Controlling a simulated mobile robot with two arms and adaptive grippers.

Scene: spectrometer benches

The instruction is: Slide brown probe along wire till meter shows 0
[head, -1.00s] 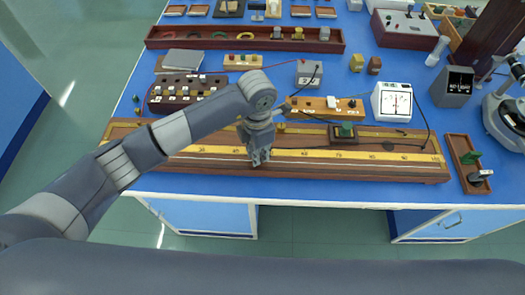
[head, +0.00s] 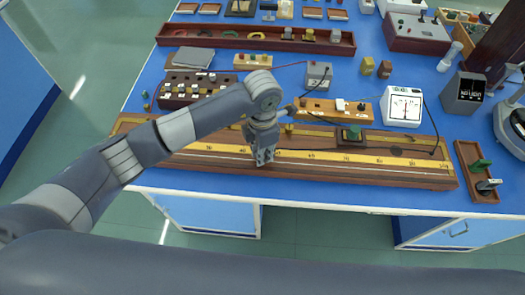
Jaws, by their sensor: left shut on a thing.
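My left gripper (head: 263,156) points down over the long wooden wire board (head: 395,175), left of the middle of its yellow scale (head: 330,157). It is shut, with its fingertips at the scale strip. The brown probe is mostly hidden by the gripper, and I cannot make out its tip. The white meter (head: 403,106) stands behind the board at the right, facing me. Its needle looks near the middle of the dial, but is too small to read exactly. My right gripper is not in view.
A small dark block with a green top (head: 353,133) sits on the board, right of the gripper. Dark leads cross between the board and the parts behind it. A wooden tray with a green piece (head: 466,150) lies right of the board. The blue bench front is clear.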

